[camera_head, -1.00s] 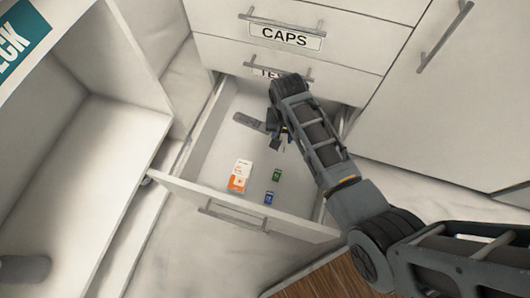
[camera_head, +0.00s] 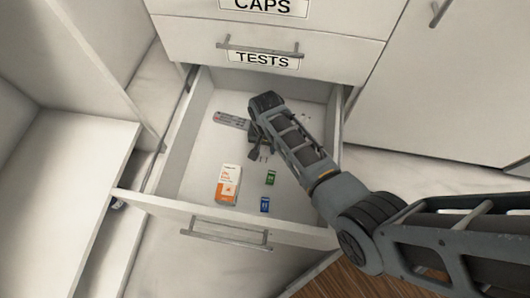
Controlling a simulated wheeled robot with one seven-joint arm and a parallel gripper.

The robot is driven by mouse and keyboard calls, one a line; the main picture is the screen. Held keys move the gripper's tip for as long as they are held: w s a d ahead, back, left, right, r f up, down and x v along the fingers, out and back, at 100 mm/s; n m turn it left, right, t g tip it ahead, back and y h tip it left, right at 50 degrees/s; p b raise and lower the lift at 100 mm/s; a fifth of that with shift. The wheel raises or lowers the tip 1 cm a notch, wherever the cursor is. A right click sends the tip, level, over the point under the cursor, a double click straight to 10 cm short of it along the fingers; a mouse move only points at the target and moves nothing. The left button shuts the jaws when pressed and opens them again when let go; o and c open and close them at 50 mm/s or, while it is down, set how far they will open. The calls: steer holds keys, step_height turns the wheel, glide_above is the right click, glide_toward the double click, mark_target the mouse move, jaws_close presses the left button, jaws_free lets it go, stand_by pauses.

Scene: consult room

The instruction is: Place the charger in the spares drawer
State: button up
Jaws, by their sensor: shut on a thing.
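The open drawer (camera_head: 308,232) is pulled out below the drawer labelled TESTS; no label shows on its front from this angle. My gripper (camera_head: 257,148) is down inside it, toward the middle, seen from above and behind. It is shut on a small dark thing with thin prongs, which looks like the charger (camera_head: 263,155). The wrist and fingers hide part of it. I cannot tell whether it touches the drawer floor.
In the drawer lie a flat grey device (camera_head: 231,119) to the gripper's left, a white and orange box (camera_head: 228,184), a small green item (camera_head: 271,177) and a small blue item (camera_head: 265,204). The TESTS drawer (camera_head: 200,40) above is shut. An open shelf unit stands at left.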

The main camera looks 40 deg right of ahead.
mark_target(266, 148)
steer(key=shift+f+b, duration=1)
steer(key=shift+f, duration=0.85)
steer(key=shift+f, duration=0.15)
steer(key=o, duration=1)
step_height(266, 148, up, 12)
steer(key=p, duration=0.6)
